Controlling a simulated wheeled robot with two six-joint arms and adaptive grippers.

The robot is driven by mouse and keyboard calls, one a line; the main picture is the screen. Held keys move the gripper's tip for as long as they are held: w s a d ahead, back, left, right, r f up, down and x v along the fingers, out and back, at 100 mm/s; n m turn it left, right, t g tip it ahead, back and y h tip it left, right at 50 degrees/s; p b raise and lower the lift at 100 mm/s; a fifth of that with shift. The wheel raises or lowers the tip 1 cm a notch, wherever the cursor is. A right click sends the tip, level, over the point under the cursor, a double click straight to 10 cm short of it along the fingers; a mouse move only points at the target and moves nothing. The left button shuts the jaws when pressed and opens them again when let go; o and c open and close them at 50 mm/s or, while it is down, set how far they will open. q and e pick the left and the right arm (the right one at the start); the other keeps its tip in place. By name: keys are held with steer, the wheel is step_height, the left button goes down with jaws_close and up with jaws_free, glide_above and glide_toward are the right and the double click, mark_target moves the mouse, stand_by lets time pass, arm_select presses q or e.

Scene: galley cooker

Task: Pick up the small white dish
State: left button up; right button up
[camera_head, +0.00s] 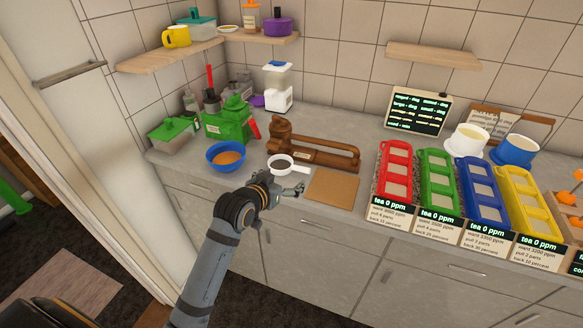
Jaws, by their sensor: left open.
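A small white dish (281,162) sits on the grey counter, between the blue bowl and the brown wooden press. A short white handle or tab seems to stick out to its right. My left gripper (297,190) is open and empty, just in front and to the right of the dish. It is over the counter near the front edge, beside the tan board. I cannot tell its exact height. The wrist of my left arm covers the counter edge in front of the dish. My right gripper is not in view.
A blue bowl (226,157) with orange contents is left of the dish. A brown press (316,152) stands behind it. A tan board (333,188) lies to the right, then coloured trays (438,177). A green machine (228,122) stands behind the bowl.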

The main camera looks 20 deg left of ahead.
mark_target(299, 170)
arm_select(q)
steer(key=shift+w+a, duration=0.1)
steer(key=x, duration=0.5)
steer(key=shift+d, duration=0.25)
steer(key=shift+w+f, duration=0.1)
steer(key=shift+w+f+p, duration=0.1)
steer(key=shift+w+p, duration=0.3)
steer(key=x, duration=0.4)
steer(key=shift+w+f, duration=0.1)
steer(key=shift+f, duration=0.15)
steer(key=shift+r, duration=0.1)
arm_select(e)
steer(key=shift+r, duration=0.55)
arm_select(q)
steer(key=shift+c, duration=1.3)
steer(key=c, duration=1.2)
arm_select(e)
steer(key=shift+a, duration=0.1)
arm_select(q)
steer(key=shift+c, duration=0.2)
